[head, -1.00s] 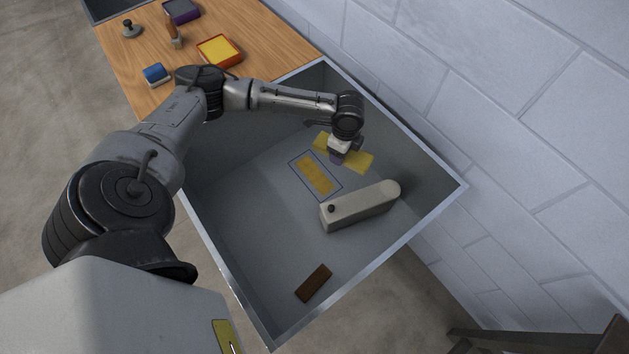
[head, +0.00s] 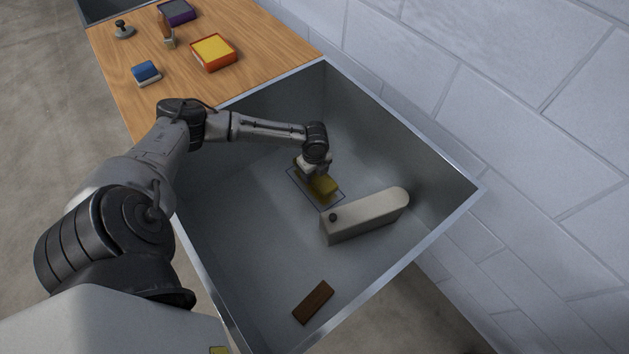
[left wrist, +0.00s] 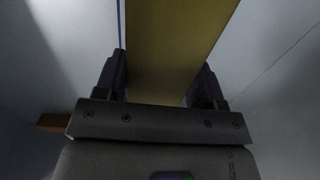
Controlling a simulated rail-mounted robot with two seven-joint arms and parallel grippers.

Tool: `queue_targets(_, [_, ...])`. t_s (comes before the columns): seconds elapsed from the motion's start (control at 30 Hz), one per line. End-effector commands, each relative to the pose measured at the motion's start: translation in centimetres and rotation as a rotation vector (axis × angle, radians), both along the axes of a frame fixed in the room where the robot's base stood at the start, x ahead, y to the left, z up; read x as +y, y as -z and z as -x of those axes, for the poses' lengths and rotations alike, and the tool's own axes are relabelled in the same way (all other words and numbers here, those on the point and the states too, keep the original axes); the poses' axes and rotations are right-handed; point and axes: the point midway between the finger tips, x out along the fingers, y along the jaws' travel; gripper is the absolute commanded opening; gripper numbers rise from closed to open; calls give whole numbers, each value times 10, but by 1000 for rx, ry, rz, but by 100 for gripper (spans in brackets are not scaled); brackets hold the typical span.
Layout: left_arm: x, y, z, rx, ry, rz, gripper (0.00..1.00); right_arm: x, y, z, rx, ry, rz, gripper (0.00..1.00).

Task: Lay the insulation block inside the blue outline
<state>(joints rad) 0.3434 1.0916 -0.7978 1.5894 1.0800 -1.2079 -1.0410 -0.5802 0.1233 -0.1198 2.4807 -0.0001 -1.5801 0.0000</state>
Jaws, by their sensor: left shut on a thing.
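The yellow insulation block (head: 323,185) is in my left gripper (head: 312,172), over the blue outline (head: 333,204) on the floor of the grey duct. In the left wrist view the block (left wrist: 172,45) runs between the two fingers of the gripper (left wrist: 160,85), which is shut on it. A blue line (left wrist: 119,25) shows along the block's left side there. The gripper hides part of the block and outline in the head view. I cannot tell whether the block touches the floor. My right gripper is not in view.
A beige round-ended block (head: 365,216) with a dark knob lies right of the outline. A brown bar (head: 313,302) lies near the front. The duct's raised walls (head: 420,150) surround them. A wooden table (head: 125,65) with several items stands at the back left.

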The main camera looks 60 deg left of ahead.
Motion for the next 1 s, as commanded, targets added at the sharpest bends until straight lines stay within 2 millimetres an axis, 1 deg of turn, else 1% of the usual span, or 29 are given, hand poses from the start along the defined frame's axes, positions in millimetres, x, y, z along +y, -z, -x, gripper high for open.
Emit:
queue_targets(0.23, [0,34,0,1,-2,-1,40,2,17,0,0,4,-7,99])
queue_targets(0.33, [0,45,0,1,-2,0,40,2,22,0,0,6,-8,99])
queue_targets(0.77, [0,49,0,1,-2,-1,40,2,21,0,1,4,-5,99])
queue_targets(0.8, [0,49,0,1,-1,-1,64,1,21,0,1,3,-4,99])
queue_targets(1.0, [0,49,0,1,-1,-1,83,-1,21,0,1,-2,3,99])
